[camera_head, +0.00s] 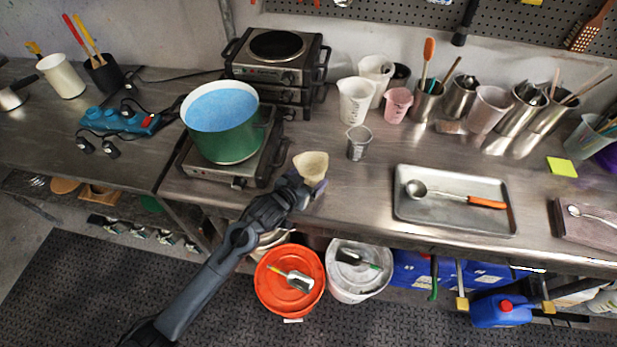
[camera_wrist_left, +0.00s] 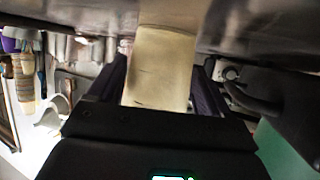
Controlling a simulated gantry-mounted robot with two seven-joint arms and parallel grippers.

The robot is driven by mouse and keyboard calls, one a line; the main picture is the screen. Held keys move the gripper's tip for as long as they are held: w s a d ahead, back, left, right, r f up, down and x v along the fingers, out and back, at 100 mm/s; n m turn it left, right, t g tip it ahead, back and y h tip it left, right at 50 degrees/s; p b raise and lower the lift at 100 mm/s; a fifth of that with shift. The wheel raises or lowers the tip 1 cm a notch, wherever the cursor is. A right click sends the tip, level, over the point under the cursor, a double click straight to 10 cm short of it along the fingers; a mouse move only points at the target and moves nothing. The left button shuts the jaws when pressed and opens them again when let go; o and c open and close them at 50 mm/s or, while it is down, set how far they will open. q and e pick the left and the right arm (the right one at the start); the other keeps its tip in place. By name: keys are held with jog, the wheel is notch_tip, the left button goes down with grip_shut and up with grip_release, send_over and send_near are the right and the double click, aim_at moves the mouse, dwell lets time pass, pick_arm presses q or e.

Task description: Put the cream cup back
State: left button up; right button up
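The cream cup (camera_head: 311,163) is near the front edge of the steel counter, right of the hot plate with the green pot. My left gripper (camera_head: 308,187) reaches it from the front, its fingers low around the cup. In the left wrist view the cup (camera_wrist_left: 160,68) fills the space between the two dark fingers (camera_wrist_left: 160,85), which look closed on its sides. I cannot tell whether its base touches the counter. My right gripper is in neither view.
The green pot (camera_head: 222,135) of blue liquid stands close left. A small grey beaker (camera_head: 359,143) stands to the right, white jugs (camera_head: 356,101) and a pink cup (camera_head: 397,105) behind. A metal tray (camera_head: 455,215) with a ladle lies further right. Buckets (camera_head: 289,280) stand below the counter.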

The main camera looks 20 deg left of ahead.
pick_arm(q)
jog(key=o, duration=0.3)
jog(key=shift+s+r, duration=0.1)
jog(key=shift+r, duration=0.1)
jog(key=p+v, duration=0.2)
jog(key=v, duration=1)
jog(key=s+f+g, duration=0.2)
jog(key=s+g, duration=0.1)
jog(key=s, duration=0.4)
jog(key=s+f+g+y, duration=0.1)
jog(key=s+f+g, duration=0.1)
jog(key=s, duration=0.6)
jog(key=s+a+f+g+y, duration=0.1)
jog(key=s+f+g, duration=0.2)
jog(key=s, duration=0.5)
jog(key=shift+s+g, duration=0.15)
jog(key=shift+g, duration=0.75)
jog(key=shift+r, duration=0.1)
